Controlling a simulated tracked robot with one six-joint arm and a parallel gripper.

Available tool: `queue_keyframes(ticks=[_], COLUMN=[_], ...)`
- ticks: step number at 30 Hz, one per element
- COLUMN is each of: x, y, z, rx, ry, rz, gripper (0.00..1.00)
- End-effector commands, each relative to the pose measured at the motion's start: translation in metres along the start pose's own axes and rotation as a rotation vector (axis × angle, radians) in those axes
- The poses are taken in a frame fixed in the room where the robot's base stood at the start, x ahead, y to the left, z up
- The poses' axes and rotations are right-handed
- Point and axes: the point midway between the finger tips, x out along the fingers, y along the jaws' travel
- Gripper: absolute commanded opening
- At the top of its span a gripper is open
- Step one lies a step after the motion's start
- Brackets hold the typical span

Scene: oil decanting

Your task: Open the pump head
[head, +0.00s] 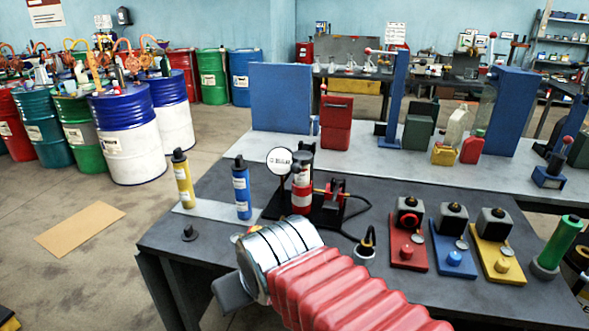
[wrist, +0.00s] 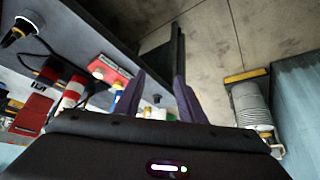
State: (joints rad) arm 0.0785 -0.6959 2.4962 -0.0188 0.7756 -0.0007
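A red and white cylinder (head: 301,190) with a dark top (head: 303,160) stands on the dark bench, partly behind a round white sign (head: 279,161). A red clamp-like fitting (head: 337,188) sits just right of it. I cannot tell for sure which part is the pump head. The red and white cylinder also shows at the left of the wrist view (wrist: 74,92). My gripper (wrist: 160,76) has its two dark fingers apart with nothing held between them. In the head view my arm reaches over the bench's near edge, and the fingers are mostly hidden.
A yellow bottle (head: 184,180) and a blue bottle (head: 242,190) stand left of the cylinder. A black cable runs behind my wrist. Open floor lies left of the bench, before the drums (head: 128,135).

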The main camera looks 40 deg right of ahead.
Motion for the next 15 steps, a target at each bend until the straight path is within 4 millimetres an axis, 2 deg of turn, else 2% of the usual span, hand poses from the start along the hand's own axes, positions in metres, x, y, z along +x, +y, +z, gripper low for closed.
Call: queue_keyframes(ticks=[9, 15], x=[0.045, 0.067], y=[0.074, 0.122], z=[-0.074, -0.113], rx=[0.122, 0.173], ry=[0.226, 0.38], rz=[0.138, 0.197], gripper=[0.36, 0.36])
